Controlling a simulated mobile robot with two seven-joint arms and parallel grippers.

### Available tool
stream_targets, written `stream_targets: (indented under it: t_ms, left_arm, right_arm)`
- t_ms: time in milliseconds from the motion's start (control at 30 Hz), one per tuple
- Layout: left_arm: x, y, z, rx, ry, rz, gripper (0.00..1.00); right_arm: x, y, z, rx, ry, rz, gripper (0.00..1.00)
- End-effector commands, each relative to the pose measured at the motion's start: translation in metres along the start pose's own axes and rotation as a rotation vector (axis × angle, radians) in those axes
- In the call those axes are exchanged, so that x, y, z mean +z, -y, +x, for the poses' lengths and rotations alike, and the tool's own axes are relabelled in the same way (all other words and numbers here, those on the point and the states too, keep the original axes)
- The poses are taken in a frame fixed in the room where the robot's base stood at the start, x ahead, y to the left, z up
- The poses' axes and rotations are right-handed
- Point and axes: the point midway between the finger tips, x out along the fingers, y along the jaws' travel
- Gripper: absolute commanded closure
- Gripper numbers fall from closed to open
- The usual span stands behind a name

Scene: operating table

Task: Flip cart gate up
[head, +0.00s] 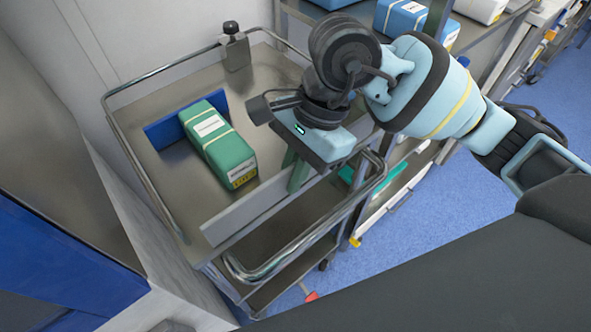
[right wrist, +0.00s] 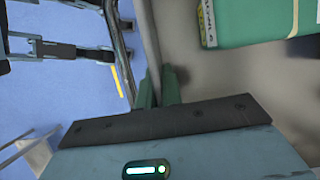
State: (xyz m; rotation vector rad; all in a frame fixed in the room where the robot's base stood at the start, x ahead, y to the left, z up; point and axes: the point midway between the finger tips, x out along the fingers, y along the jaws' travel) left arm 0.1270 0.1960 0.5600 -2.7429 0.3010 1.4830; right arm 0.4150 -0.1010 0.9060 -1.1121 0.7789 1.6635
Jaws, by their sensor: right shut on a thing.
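The cart gate (head: 240,207) is a flat grey metal strip along the near edge of the steel cart top (head: 150,95). In the right wrist view the gate (right wrist: 148,38) shows as a narrow strip running up from between the fingers. My right gripper (head: 298,174) is shut on the gate near its right end, reaching down from above. Its green fingers (right wrist: 158,92) sit either side of the strip. The gate looks raised along the edge, but its exact tilt is hard to tell. My left gripper is not in view.
A green wrapped package (head: 218,145) lies on the cart top against a blue plate (head: 165,131). A metal rail and a curved push handle (head: 290,255) border the cart. A wall stands behind left. Shelves with packages (head: 403,18) stand at the back right. Blue floor (head: 425,215) is open at right.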

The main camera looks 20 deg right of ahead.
Motion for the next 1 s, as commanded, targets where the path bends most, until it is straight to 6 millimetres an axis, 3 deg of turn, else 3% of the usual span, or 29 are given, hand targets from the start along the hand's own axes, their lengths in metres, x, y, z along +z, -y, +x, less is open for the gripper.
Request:
stream_targets:
  t_ms: [333, 367, 500, 833, 1000]
  left_arm:
    - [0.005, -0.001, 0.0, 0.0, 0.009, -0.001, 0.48]
    - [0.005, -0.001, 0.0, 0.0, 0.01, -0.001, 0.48]
    - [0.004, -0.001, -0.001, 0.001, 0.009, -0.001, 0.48]
    - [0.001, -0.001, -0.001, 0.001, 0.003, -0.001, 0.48]
    - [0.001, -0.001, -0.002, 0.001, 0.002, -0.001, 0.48]
  right_arm:
    - [0.0, 0.001, 0.0, 0.016, 0.001, 0.007, 1.0]
    - [0.0, 0.001, 0.0, 0.016, 0.001, 0.007, 0.9]
    - [0.0, 0.001, 0.0, 0.015, 0.001, 0.007, 0.72]
    - [0.0, 0.001, -0.002, 0.013, 0.0, 0.006, 0.71]
    - [0.0, 0.002, -0.021, 0.01, 0.001, 0.006, 0.71]
